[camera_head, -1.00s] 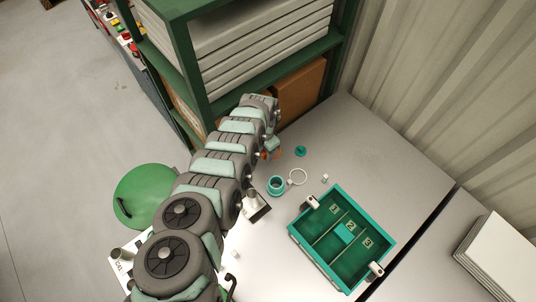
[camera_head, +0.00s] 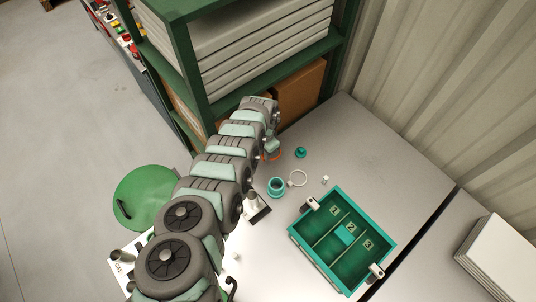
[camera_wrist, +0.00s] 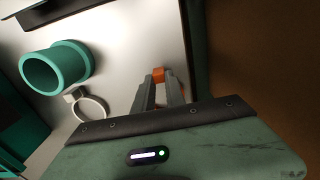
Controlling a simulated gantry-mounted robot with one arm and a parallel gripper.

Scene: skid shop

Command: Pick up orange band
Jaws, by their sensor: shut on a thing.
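The orange band (camera_wrist: 158,74) shows in the wrist view between the tips of my gripper (camera_wrist: 160,80), which is shut on it. Only a small part of the band shows there, and the fingers hide the rest. In the head view a sliver of the orange band (camera_head: 272,154) shows beside the end of my arm, near the table's back edge by the shelf. My gripper (camera_head: 272,148) is mostly hidden there by the arm. I cannot tell whether the band touches the table.
A teal cup (camera_head: 276,187), a white ring (camera_head: 297,178) and a small teal knobbed piece (camera_head: 300,152) stand right of my gripper. A green compartment tray (camera_head: 300,243) sits nearer the front. The green shelf (camera_head: 210,125) rises close behind.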

